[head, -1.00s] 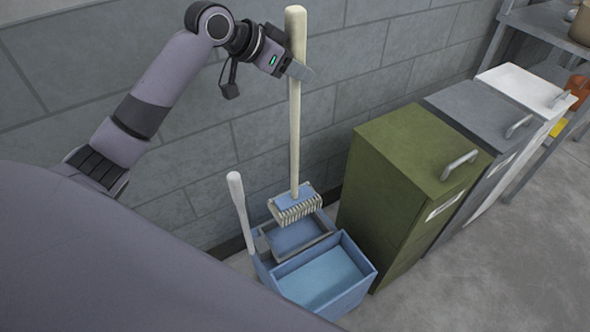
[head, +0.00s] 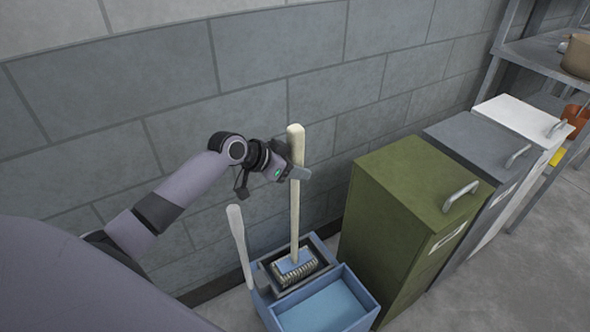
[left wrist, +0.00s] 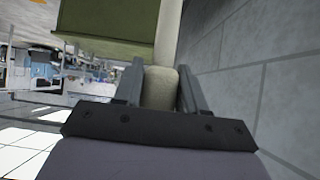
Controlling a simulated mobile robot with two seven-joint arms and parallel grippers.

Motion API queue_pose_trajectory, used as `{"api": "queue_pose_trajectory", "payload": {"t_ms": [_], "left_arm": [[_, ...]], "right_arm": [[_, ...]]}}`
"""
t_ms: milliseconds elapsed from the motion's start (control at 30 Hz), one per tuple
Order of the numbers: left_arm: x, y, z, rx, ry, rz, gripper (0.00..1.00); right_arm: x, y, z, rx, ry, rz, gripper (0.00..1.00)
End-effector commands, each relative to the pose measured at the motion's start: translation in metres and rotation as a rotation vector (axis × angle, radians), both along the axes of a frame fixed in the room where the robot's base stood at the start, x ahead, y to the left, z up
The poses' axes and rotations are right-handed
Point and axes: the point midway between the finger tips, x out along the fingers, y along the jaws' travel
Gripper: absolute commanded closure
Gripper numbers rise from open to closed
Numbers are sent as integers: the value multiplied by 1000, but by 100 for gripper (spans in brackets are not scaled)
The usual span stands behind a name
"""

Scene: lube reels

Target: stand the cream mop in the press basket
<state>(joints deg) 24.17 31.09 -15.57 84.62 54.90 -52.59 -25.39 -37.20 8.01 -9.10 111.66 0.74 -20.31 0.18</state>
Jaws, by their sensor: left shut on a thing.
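The cream mop (head: 295,205) is nearly upright, with its blue-topped, fringed head (head: 296,268) low inside the dark-framed press basket (head: 268,275) at the back of the blue bucket (head: 372,307). Whether the fringe rests on the basket's floor is hidden. My left gripper (head: 296,172) is shut on the upper part of the mop's handle, below its top end. In the left wrist view the handle (left wrist: 160,88) sits between the two dark fingers. My right gripper is not in view.
A pale press lever (head: 239,245) rises at the bucket's left. A green cabinet (head: 400,200) stands close to its right, then a grey cabinet (head: 478,140) and a white one (head: 515,118). A block wall (head: 180,80) runs behind. A shelf (head: 545,50) is at far right.

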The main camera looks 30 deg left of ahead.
Motion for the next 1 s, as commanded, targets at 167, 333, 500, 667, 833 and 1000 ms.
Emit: {"api": "queue_pose_trajectory", "payload": {"t_ms": [167, 333, 500, 667, 833, 1000], "left_arm": [[1, 0, -6, 0, -9, 0, 100], [1, 0, -6, 0, -8, 0, 100], [0, 0, -9, 1, -2, 0, 34], [0, 0, -9, 1, -2, 0, 34], [-1, 1, -7, 2, -2, 0, 34], [-12, 9, 3, 5, -3, 1, 34]], "right_arm": [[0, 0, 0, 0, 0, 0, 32], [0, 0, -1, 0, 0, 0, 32], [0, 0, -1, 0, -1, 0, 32], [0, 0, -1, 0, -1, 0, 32], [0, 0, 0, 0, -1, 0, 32], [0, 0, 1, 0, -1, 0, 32]]}}
